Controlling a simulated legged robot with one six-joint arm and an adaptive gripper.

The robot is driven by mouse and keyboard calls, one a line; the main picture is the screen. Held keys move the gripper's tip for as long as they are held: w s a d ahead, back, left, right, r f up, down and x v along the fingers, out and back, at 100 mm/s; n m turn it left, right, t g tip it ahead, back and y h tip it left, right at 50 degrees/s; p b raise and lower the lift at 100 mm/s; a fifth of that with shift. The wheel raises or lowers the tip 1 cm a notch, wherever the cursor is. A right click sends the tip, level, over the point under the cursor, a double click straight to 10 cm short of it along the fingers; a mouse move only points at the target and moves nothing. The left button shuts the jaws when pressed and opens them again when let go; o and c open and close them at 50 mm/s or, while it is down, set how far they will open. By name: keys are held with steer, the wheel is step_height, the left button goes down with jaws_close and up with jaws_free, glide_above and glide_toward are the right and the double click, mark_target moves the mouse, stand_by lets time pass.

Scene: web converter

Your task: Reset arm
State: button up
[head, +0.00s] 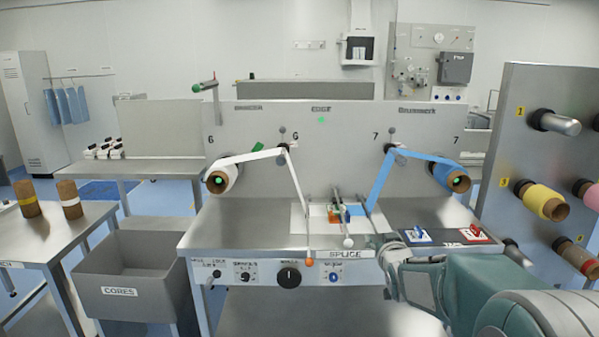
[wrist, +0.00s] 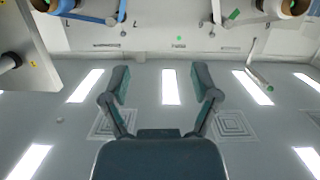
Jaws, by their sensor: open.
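My arm (head: 460,290) reaches in from the lower right of the head view, with its front end by the right part of the splice table (head: 250,230). I cannot make out the fingers there. In the wrist view my gripper (wrist: 161,84) is open, its two fingers wide apart with nothing between them. Behind them are the ceiling and its light panels. The machine panel (wrist: 180,38) shows upside down along the top of the wrist view, beyond the fingertips.
A white roll (head: 222,178) and a blue roll (head: 450,176) hang on the machine, their webs running inward. A grey cores bin (head: 135,275) stands at left. A rack (head: 530,110) with colored rolls is at right.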

steer(key=s+a+f+g, duration=0.1)
steer(key=s+g, duration=0.4)
steer(key=s, duration=1.4)
steer(key=s+a+f+g, duration=0.1)
steer(key=s+a+g, duration=0.2)
steer(key=s, duration=1.5)
steer(key=shift+s+f+m+g, duration=0.15)
steer(key=shift+s+m+g, duration=0.2)
steer(key=shift+g, duration=0.65)
steer(key=shift+a, duration=0.1)
